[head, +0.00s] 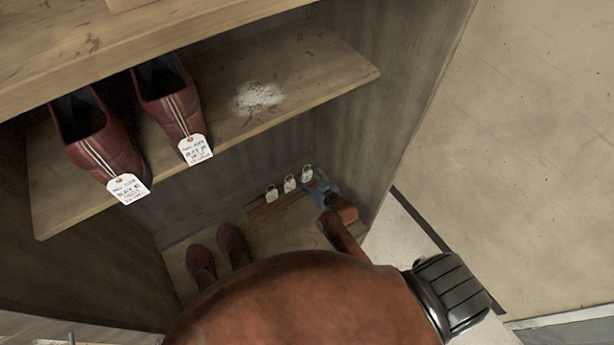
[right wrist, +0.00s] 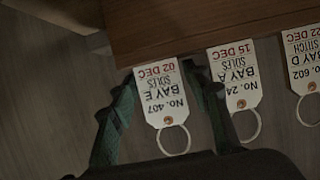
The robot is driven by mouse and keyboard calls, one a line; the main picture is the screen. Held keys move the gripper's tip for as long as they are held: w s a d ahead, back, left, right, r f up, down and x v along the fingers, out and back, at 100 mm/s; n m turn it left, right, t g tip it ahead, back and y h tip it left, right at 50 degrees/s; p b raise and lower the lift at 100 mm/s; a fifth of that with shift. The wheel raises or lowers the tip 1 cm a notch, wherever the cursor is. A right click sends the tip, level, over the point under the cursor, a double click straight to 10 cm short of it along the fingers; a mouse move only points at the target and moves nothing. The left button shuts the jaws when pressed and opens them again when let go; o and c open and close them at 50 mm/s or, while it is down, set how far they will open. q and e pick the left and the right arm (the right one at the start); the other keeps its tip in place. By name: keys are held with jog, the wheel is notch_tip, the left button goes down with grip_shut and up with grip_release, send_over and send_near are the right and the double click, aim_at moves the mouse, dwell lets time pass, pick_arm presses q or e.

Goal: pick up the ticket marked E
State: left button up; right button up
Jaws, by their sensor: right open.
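The ticket marked BAY E (right wrist: 160,92) is white with a metal ring and shows upside down in the right wrist view, at the edge of a wooden strip (right wrist: 190,22). In the head view it seems to be the rightmost small tag (head: 307,173). My right gripper (right wrist: 162,76) is open, with one finger on each side of the BAY E ticket; I cannot tell whether they touch it. In the head view my right gripper (head: 322,188) is low in the cabinet, beside the tags. My left gripper is not in view.
The BAY A ticket (right wrist: 234,80) is close beside my right finger; the BAY D ticket (right wrist: 303,60) is farther right. Tagged red shoes (head: 95,140) stand on the shelf (head: 300,85) above. Dark red shoes (head: 233,245) stand below. The cabinet's side wall (head: 395,110) is close to the gripper.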

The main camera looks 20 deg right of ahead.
jog(key=shift+c, duration=0.5)
jog(key=c, duration=0.5)
jog(key=shift+r, duration=0.1)
